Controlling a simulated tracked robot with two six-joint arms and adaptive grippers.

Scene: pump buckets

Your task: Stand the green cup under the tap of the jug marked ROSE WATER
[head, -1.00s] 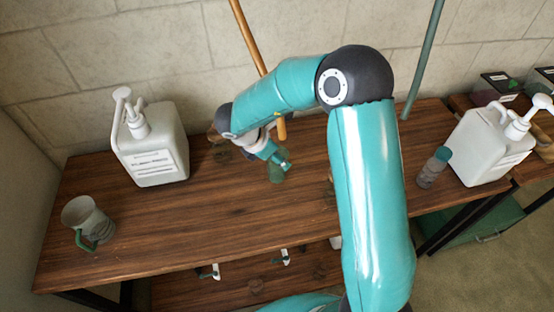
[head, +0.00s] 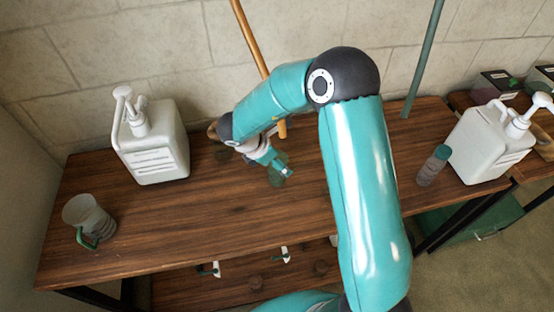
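One of my arms, which looks like the right one, reaches in from the lower right. Its gripper (head: 280,168) is low over the back middle of the wooden table, at a dark green see-through thing (head: 275,179) that looks like the green cup. The gripper partly hides it, and I cannot tell whether the fingers are closed on it. A white pump jug (head: 158,160) stands at the back left and another white jug (head: 487,148) at the right. Both labels are too small to read. My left gripper is not in view.
A grey mug with a green handle (head: 88,218) stands at the table's left end. A small bottle with a teal cap (head: 432,168) stands left of the right jug. The wooden table (head: 190,220) is clear at its front middle. Two poles rise behind it.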

